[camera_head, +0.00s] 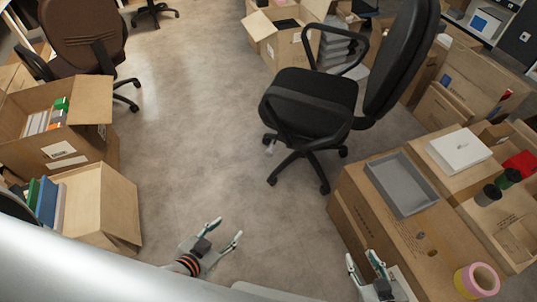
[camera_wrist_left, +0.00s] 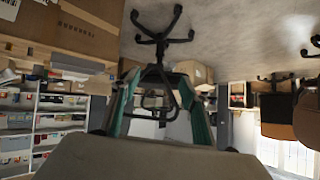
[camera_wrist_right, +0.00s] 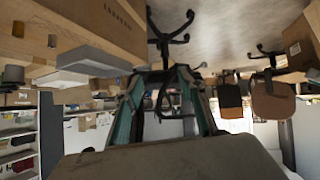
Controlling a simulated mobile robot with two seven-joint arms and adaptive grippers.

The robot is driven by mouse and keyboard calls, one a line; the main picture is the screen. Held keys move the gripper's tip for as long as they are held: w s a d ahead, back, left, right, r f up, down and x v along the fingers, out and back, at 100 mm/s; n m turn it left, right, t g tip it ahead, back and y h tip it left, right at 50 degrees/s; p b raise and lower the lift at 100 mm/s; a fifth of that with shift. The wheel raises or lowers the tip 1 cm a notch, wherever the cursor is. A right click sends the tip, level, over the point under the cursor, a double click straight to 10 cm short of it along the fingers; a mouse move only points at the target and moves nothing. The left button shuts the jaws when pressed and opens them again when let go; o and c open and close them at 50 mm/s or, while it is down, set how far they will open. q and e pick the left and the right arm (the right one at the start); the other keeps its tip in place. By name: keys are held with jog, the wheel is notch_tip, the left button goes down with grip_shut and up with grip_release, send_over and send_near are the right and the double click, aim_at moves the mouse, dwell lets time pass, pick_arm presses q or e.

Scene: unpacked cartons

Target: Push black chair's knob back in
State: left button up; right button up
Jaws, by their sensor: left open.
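The black chair (camera_head: 312,92) stands upright on the floor ahead, its backrest to the right. A small pale piece (camera_head: 269,148) shows under the left of its seat; I cannot tell whether this is the knob. My left gripper (camera_head: 227,230) is open and empty, in front of the chair and well apart from it. My right gripper (camera_head: 361,258) is open and empty, beside the carton at the right. Both wrist views appear upside down. The chair shows between the fingers in the left wrist view (camera_wrist_left: 158,76) and in the right wrist view (camera_wrist_right: 166,78).
A large carton (camera_head: 365,212) with a grey tray (camera_head: 401,184) and a tape roll (camera_head: 477,280) stands at the right. Open cartons (camera_head: 103,205) with books or folders line the left. A brown chair (camera_head: 84,35) stands at the back left. The floor (camera_head: 195,120) between is clear.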

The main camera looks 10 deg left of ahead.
aim_at(269, 154)
pick_arm(q)
jog(key=shift+c, duration=0.2)
